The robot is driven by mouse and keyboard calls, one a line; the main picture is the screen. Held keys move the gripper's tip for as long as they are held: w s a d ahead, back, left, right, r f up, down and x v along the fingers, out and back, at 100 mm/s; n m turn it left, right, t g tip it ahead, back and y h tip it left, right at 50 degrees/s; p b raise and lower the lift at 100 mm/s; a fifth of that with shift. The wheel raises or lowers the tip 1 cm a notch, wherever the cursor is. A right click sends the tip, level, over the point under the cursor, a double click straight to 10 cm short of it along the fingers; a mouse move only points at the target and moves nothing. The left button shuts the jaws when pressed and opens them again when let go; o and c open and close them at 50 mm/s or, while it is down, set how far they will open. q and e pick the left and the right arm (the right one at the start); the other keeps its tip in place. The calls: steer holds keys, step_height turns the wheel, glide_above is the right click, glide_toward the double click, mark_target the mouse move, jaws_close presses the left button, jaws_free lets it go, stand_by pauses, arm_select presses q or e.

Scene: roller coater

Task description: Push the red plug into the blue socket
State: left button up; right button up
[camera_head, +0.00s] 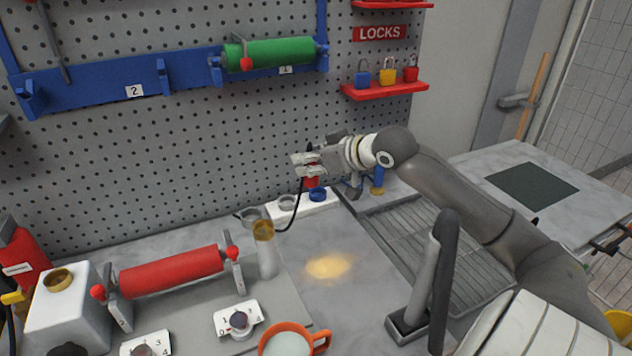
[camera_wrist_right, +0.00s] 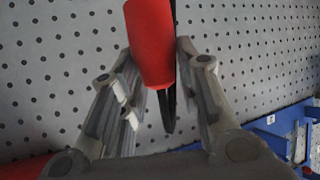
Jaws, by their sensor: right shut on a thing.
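The red plug (camera_head: 312,182) is held by my right gripper (camera_head: 306,164), whose fingers are shut on it. In the right wrist view the red plug (camera_wrist_right: 150,45) sits between the two fingers of the right gripper (camera_wrist_right: 157,60). Its black cable runs down beside it. In the head view the blue socket (camera_head: 318,195) is on a white block (camera_head: 305,208) at the foot of the pegboard. The plug appears just above the blue socket, slightly to its left; I cannot tell whether they touch. My left gripper is not in view.
A grey socket (camera_head: 287,202) is left of the blue one on the same block. A glass cylinder (camera_head: 266,256) stands in front. A red roller (camera_head: 172,272) and an orange cup (camera_head: 290,341) are at the lower left. A metal grate (camera_head: 430,240) lies right of the block.

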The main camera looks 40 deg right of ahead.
steer(key=w+d+f, duration=0.2)
steer(key=w+d+f+p, duration=0.1)
steer(key=w+d+f, duration=0.1)
steer(key=d+f, duration=0.1)
steer(key=w+d+f, duration=0.2)
steer(key=d+f, duration=0.1)
steer(key=shift+w+f+p, duration=0.2)
steer(key=shift+w+p, duration=0.05)
steer(key=shift+p, duration=0.15)
step_height(320, 180, down, 2)
steer(key=shift+f+p, duration=0.2)
steer(key=shift+p, duration=0.4)
steer(key=shift+f, duration=0.25)
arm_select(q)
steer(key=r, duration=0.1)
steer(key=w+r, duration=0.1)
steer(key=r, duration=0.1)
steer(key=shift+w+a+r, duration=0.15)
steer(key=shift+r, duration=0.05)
